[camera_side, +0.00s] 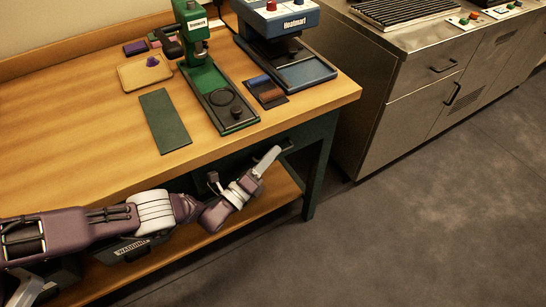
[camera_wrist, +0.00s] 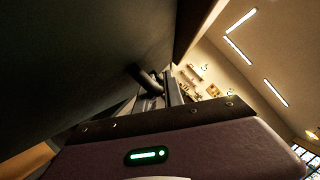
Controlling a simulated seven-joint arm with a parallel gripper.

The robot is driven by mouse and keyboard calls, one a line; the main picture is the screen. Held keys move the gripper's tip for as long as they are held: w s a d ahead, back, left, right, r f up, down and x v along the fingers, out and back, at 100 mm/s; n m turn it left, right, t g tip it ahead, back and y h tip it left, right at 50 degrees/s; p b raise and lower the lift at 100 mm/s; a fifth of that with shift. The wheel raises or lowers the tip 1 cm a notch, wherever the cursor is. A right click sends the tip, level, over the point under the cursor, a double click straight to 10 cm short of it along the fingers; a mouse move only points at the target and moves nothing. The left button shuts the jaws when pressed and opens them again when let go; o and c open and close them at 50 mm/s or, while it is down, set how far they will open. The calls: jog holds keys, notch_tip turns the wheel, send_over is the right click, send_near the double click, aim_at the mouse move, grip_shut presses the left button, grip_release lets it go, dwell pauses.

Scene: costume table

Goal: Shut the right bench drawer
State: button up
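The right bench drawer (camera_side: 306,135) has a dark green front below the bench top, near the right leg. It looks about level with the bench edge, but my arm hides part of it and I cannot tell if a gap is left. Its dark handle (camera_side: 288,145) sticks out and also shows in the wrist view (camera_wrist: 146,77). My gripper (camera_side: 275,152) reaches up to the handle, with its fingertips (camera_wrist: 155,85) at or just beside it. The fingers look together, with nothing seen between them. Whether they touch the handle is unclear.
The wooden bench top (camera_side: 80,130) carries a green press (camera_side: 205,80), a blue press (camera_side: 285,50) and a green mat (camera_side: 164,120). A lower shelf (camera_side: 275,195) runs under my arm. A steel cabinet (camera_side: 400,115) stands to the right. The floor (camera_side: 430,220) in front is clear.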

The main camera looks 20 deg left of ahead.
jog(key=shift+o, duration=0.6)
jog(key=shift+w+a, duration=0.1)
jog(key=shift+a, duration=0.2)
jog(key=v, duration=0.7)
jog(key=shift+d, duration=0.2)
